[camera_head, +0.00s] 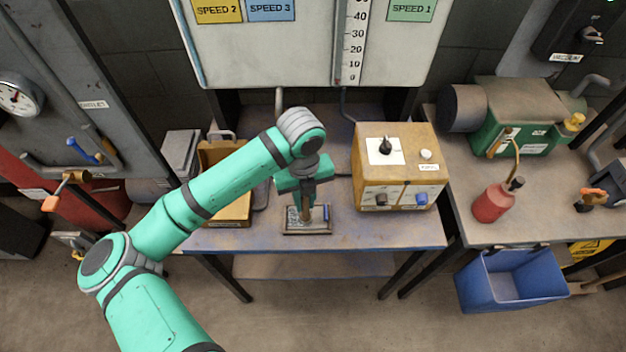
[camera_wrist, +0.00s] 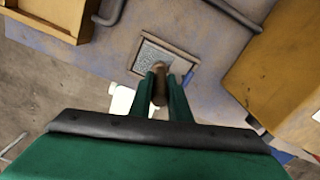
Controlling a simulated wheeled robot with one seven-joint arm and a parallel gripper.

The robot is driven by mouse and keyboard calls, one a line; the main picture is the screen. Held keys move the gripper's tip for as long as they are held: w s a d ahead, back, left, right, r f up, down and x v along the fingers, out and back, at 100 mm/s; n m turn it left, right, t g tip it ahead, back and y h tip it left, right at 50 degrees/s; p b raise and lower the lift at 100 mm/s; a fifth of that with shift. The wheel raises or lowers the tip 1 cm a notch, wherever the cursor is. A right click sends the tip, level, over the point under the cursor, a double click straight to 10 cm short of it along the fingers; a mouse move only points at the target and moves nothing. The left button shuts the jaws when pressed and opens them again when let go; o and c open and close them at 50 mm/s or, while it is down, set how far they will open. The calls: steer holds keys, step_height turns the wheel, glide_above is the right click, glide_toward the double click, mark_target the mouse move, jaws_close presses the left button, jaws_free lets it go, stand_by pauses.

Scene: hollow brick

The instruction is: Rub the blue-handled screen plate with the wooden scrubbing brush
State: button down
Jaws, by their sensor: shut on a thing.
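The screen plate (camera_head: 293,222) is a grey mesh in a pale frame, lying flat near the front middle of the table. Its blue handle (camera_head: 327,213) is at the right side; in the wrist view the mesh (camera_wrist: 150,57) and handle (camera_wrist: 187,77) show beyond my fingers. My gripper (camera_head: 307,191) points down over the plate. It is shut on the wooden scrubbing brush (camera_head: 306,206), whose brown handle (camera_wrist: 159,88) shows between the fingers (camera_wrist: 160,72). The brush's lower end is at the plate; I cannot tell whether the bristles touch the mesh.
A yellow control box (camera_head: 397,166) stands on the table to the right of the plate. A yellow-brown bin (camera_head: 235,210) stands to the left, partly behind my arm. A white board (camera_head: 270,50) hangs behind. The table's front edge is close to the plate.

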steer(key=shift+d+r, duration=0.1)
steer(key=shift+d, duration=1.1)
step_height(320, 180, up, 8)
steer(key=shift+a, duration=0.15)
